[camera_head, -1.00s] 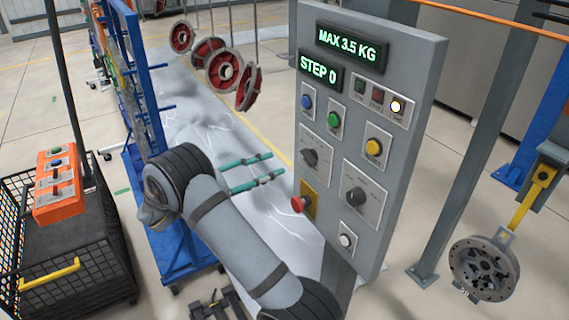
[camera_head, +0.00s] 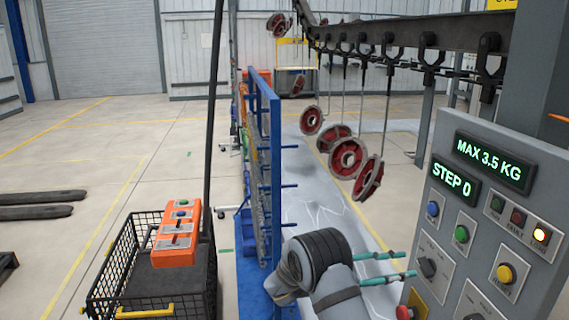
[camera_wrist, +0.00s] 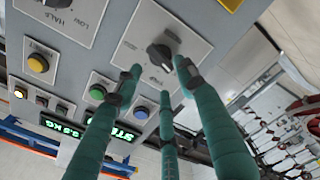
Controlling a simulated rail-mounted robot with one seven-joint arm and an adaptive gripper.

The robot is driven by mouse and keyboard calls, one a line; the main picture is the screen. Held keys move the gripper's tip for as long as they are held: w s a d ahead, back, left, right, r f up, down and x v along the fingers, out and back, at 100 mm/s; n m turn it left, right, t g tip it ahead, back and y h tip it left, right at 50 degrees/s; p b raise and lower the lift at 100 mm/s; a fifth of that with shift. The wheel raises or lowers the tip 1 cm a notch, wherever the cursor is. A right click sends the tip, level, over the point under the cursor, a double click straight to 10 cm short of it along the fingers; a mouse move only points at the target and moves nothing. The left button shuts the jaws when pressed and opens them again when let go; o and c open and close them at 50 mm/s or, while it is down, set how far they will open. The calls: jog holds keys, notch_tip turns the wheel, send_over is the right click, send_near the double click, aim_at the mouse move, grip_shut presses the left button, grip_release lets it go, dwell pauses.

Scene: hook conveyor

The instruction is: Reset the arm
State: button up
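My gripper (camera_head: 403,266) has teal fingers that stand apart with nothing between them. In the head view its fingers point right, towards the left edge of the grey control panel (camera_head: 545,90). In the wrist view my gripper (camera_wrist: 160,82) faces the panel, its fingertips close to a black rotary knob (camera_wrist: 160,56); I cannot tell whether they touch it. The panel displays read "MAX 3.5 KG" (camera_head: 494,162) and "STEP 0" (camera_head: 455,184). A yellow-white lamp (camera_head: 541,235) is lit.
Red and grey wheel-like parts (camera_head: 348,157) hang from the overhead conveyor (camera_head: 400,38). A blue rack (camera_head: 277,180) stands just left of my arm. A black mesh cart (camera_head: 105,265) with an orange button box (camera_head: 177,235) is at lower left.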

aim_at(421, 266)
jog(key=d, duration=0.4)
jog(key=w+d, duration=0.1)
jog(key=shift+d, duration=0.4)
jog(key=shift+s+a, duration=0.1)
jog(key=shift+a, duration=0.1)
jog(key=s+a, duration=0.2)
jog(key=a, duration=1)
jog(key=d, duration=0.4)
jog(key=w+d, duration=0.1)
jog(key=d, duration=0.6)
jog(key=shift+w+d, duration=0.3)
jog(key=shift+w, duration=0.1)
jog(key=shift+w+d, duration=0.1)
jog(key=shift+d, duration=0.2)
jog(key=shift+d+m, duration=0.15)
jog(key=shift+m, duration=1.55)
